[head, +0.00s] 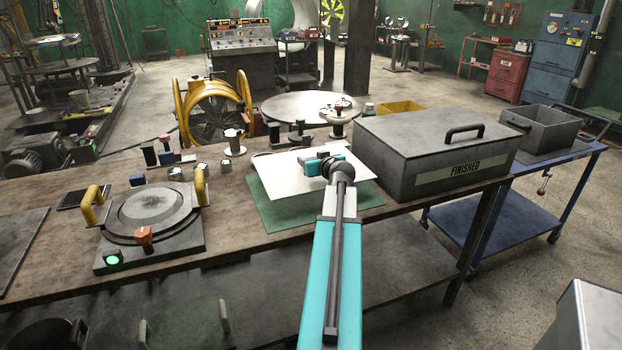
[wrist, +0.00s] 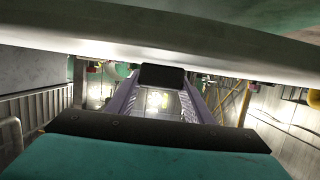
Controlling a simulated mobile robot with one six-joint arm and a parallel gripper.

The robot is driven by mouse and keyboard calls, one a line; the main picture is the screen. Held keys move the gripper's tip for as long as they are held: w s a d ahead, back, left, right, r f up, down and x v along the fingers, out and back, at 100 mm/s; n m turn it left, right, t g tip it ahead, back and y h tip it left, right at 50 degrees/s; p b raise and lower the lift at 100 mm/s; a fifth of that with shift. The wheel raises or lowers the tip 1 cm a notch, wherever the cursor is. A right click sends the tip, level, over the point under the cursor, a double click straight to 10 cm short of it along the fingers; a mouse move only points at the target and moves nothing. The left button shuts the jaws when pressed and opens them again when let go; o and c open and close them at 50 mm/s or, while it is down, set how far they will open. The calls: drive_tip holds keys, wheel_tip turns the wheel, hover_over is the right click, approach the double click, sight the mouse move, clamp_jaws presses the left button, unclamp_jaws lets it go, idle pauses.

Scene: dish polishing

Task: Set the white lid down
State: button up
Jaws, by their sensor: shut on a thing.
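The white lid (head: 285,181) is a flat pale sheet in the middle of the head view. It overlaps the green mat (head: 268,217) on the workbench; whether it touches the mat or hangs just above it I cannot tell. My gripper (head: 316,164) is at the lid's far part and is shut on it, with the fingertips partly hidden. In the wrist view the lid (wrist: 130,45) spans the top as a broad pale band, seen from its edge. The dark pad of my gripper (wrist: 162,76) meets this band at the centre.
The grey box marked FINISHED (head: 425,150), with its handled cover on, stands close to the right of the lid. A round-plated device with yellow handles (head: 150,215) stands to the left. Small metal pieces and blocks (head: 185,170) sit behind it. The bench's front strip (head: 235,245) is bare.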

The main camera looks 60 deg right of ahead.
drive_tip(key=shift+f, duration=1.65)
drive_tip(key=shift+f, duration=0.1)
drive_tip(key=shift+f+p, duration=0.35)
drive_tip(key=shift+f, duration=1.45)
drive_tip(key=shift+f, duration=0.1)
drive_tip(key=o, duration=1.5)
drive_tip(key=shift+o, duration=0.2)
